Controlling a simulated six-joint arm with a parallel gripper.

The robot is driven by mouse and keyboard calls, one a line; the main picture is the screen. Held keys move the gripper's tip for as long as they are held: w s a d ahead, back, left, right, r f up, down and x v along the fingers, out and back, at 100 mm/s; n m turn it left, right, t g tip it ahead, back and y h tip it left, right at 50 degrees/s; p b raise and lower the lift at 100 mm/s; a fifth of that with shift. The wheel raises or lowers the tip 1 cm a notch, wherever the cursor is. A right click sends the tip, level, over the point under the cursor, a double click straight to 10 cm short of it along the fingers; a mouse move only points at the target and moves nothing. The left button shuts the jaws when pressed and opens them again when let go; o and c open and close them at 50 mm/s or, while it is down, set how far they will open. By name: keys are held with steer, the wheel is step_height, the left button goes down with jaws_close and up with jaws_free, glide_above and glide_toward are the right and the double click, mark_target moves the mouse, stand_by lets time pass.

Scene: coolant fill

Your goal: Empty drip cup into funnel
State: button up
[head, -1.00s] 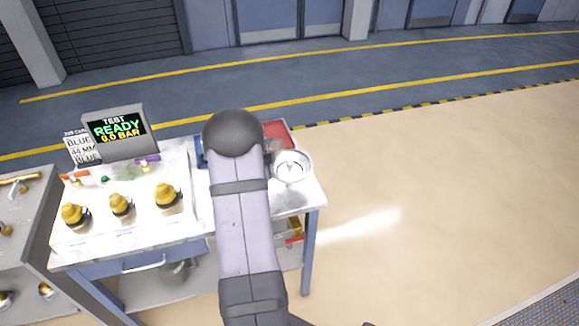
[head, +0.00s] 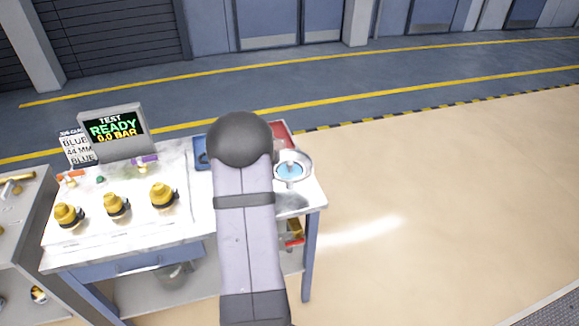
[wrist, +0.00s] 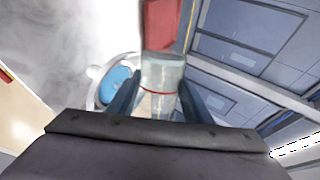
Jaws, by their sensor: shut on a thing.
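The drip cup (wrist: 161,75) is a clear, see-through cup with a thin red line, seen in the wrist view. My gripper (wrist: 160,103) is shut on it, with a dark finger on each side. The room looks strongly rolled in the wrist view. I cannot tell whether liquid is left in the cup. The funnel (head: 308,179) is a pale round bowl at the table's right side, holding bright blue liquid. In the wrist view the funnel (wrist: 95,99) lies just left of the cup, partly behind a finger. My arm hides the gripper and cup in the head view.
A red tray (head: 281,130) stands behind the funnel, and a blue tray (head: 200,153) is partly hidden by my arm. Several yellow-topped fittings (head: 115,205) and a display (head: 115,130) reading READY are on the left. Floor right of the table is clear.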

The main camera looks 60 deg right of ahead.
steer(key=shift+s+d+r+m+b, duration=0.15)
steer(key=shift+s+r+m+b, duration=0.2)
steer(key=shift+b, duration=1.65)
steer(key=p, duration=0.3)
steer(key=shift+w+r, duration=0.25)
steer(key=n+p, duration=0.1)
steer(key=p, duration=0.3)
steer(key=shift+w+a+f, duration=0.25)
steer(key=shift+w+g+p, duration=0.2)
steer(key=shift+g+p, duration=0.1)
steer(key=shift+p, duration=0.3)
steer(key=shift+f+b, duration=0.3)
steer(key=shift+w+a+r+n+p, duration=0.15)
steer(key=shift+n+p, duration=0.1)
steer(key=shift+p, duration=0.45)
